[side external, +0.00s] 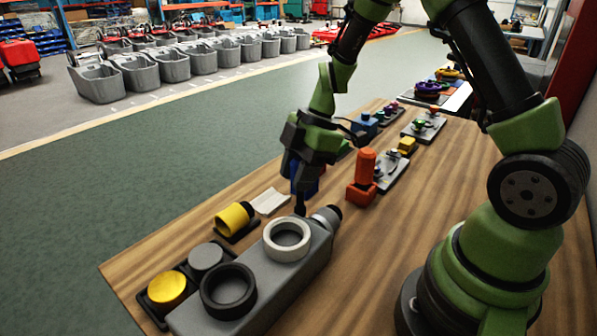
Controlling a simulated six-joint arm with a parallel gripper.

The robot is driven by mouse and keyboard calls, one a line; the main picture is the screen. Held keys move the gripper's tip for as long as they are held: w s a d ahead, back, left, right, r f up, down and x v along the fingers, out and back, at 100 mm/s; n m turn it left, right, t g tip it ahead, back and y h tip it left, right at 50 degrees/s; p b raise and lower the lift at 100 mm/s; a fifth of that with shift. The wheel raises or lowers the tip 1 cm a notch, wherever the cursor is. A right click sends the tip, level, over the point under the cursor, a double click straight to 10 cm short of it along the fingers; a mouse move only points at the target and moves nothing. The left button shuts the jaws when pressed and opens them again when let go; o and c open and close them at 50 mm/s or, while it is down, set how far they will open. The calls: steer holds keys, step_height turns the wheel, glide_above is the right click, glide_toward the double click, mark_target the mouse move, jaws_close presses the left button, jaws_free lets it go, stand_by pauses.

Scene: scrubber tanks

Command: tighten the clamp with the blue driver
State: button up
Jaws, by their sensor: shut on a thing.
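My gripper (305,160) is shut on the blue driver (307,180), whose blue body shows partly below the dark jaws. The driver points down and its dark shaft (300,206) ends near the far end of the grey tank (310,258). A short grey and black hose fitting (327,216) sticks out at that end, just right of the shaft. The clamp is too small to make out clearly there. I cannot tell whether the driver tip touches anything.
An orange driver (366,165) stands upright in an orange holder (361,193). The tank bears a white ring (287,253) and a black ring (228,312). A yellow cap (234,217) and a yellow disc (167,288) lie left. The wooden table (400,225) is bare right of the tank.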

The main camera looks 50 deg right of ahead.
mark_target(292, 157)
steer(key=m+t+h, duration=0.1)
steer(key=m, duration=0.6)
steer(key=m+t+h, duration=0.1)
steer(key=m, duration=0.1)
steer(key=shift+w+d+h, duration=0.1)
steer(key=shift+h, duration=0.2)
steer(key=shift+n, duration=0.5)
steer(key=shift+r, duration=2.5)
